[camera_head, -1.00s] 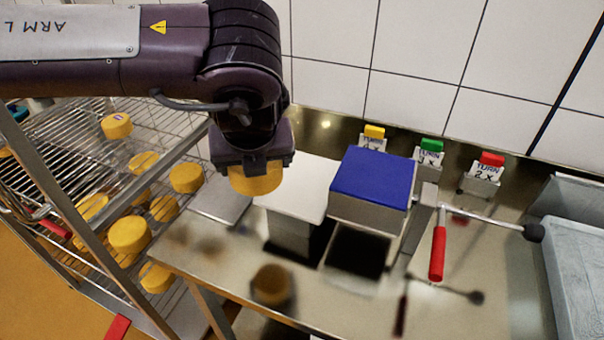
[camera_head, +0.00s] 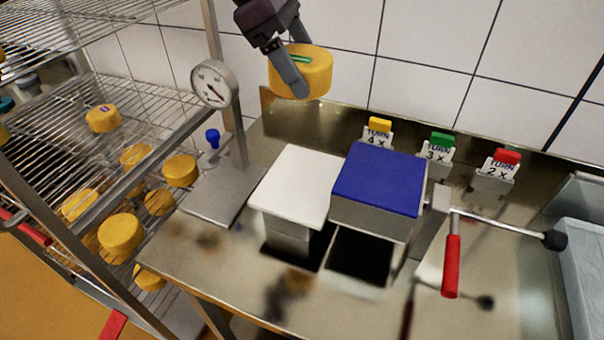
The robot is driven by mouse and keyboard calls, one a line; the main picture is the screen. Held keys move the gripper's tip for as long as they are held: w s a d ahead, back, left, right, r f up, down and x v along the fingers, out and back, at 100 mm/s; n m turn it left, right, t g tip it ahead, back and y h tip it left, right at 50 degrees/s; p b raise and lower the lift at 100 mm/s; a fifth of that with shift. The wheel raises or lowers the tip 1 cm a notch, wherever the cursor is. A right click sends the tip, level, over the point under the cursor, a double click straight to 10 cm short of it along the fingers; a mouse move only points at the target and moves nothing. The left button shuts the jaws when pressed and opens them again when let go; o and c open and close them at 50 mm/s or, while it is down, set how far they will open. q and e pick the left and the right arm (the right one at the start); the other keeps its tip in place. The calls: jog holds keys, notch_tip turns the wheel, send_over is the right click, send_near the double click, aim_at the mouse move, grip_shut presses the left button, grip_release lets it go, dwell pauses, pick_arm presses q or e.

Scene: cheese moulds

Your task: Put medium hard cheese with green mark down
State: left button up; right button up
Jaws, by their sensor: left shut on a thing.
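The yellow cheese (camera_head: 312,74) with a green mark on its top hangs in the air at the top middle of the head view. My left gripper (camera_head: 293,66) is shut on it, one dark finger lying across its near side. The cheese is above the back of the steel table, in front of the tiled wall. A gauge stand (camera_head: 213,84) with a round dial and a grey base plate is to its lower left. A white block (camera_head: 297,184) and a blue-topped block (camera_head: 379,180) stand below it. My right gripper is out of view.
A wire rack (camera_head: 140,104) at the left holds several yellow cheeses. Yellow, green and red "TURN" signs (camera_head: 438,154) stand at the table's back. A crank with a red handle (camera_head: 451,266) sticks out right of the blue block. A grey bin (camera_head: 585,262) is far right.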

pick_arm(q)
notch_tip(320, 180, down, 15)
jog(key=b, duration=0.4)
jog(key=shift+r, duration=0.15)
jog(key=shift+f+b, duration=0.4)
jog(key=shift+f, duration=2.1)
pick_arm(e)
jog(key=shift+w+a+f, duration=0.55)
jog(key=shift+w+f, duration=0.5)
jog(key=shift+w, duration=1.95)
pick_arm(q)
jog(key=o, duration=0.8)
jog(key=shift+p+v, duration=0.85)
jog(key=shift+v, duration=5.15)
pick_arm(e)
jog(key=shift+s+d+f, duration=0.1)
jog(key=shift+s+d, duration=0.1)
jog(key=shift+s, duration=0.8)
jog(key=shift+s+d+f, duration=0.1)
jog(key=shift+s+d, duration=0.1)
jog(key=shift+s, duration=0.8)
pick_arm(q)
jog(key=shift+r, duration=0.1)
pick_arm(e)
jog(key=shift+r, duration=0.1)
